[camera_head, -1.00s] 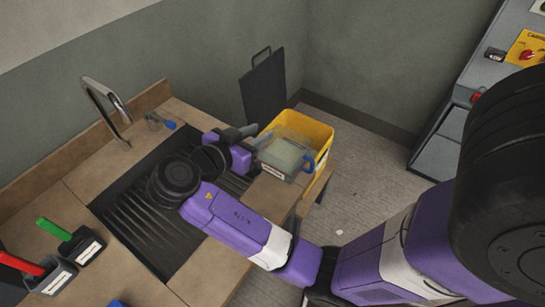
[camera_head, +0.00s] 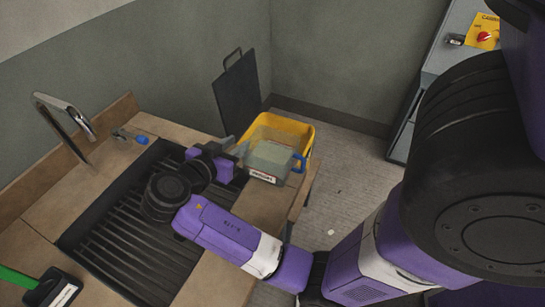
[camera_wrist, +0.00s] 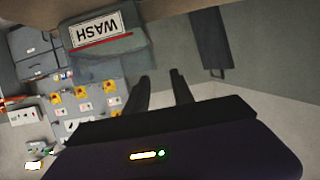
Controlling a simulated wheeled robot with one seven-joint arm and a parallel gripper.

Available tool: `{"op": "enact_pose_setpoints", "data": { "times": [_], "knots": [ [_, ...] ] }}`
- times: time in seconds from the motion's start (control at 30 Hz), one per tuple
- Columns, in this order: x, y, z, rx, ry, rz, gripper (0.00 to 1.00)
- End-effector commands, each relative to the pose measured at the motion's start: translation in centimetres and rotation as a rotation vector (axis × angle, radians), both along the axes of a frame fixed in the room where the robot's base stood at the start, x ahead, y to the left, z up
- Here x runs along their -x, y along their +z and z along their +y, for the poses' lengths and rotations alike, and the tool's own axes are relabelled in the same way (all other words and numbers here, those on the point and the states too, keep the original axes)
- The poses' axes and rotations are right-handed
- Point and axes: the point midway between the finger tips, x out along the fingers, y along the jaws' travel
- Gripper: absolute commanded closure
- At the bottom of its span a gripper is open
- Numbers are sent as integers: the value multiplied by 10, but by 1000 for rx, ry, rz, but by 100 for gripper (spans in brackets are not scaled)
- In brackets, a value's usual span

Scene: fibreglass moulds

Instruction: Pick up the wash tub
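The wash tub (camera_head: 272,155) is a small greyish, see-through tub with a white label and a blue handle on its right. It is at the right end of the counter, in front of a yellow bin. In the wrist view the wash tub (camera_wrist: 102,68) shows upside down at the upper left, its label reading WASH. My gripper (camera_head: 240,148) is just left of the tub in the head view. In the wrist view my gripper (camera_wrist: 161,76) has its two fingers apart with only grey wall seen between them. I cannot tell whether a finger touches the tub.
The yellow bin (camera_head: 306,133) stands behind the tub. A black ribbed sink mat (camera_head: 130,245) lies below my wrist. A tap (camera_head: 68,112) rises at the left, with a blue-ended item (camera_head: 141,140) near it. A dark board (camera_head: 238,97) leans on the wall. Floor is open at right.

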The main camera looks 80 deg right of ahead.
Motion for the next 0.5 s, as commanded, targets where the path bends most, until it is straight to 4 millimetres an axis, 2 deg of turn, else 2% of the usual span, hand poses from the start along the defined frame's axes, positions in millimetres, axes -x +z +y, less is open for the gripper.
{"op": "enact_pose_setpoints", "data": {
  "times": [0.1,0.33,0.5],
  "knots": [
    [4,-4,-12,-1,-2,2,71],
    [10,-10,-26,-1,-2,3,71],
    [20,-21,-46,-1,-3,2,71]
  ]
}}
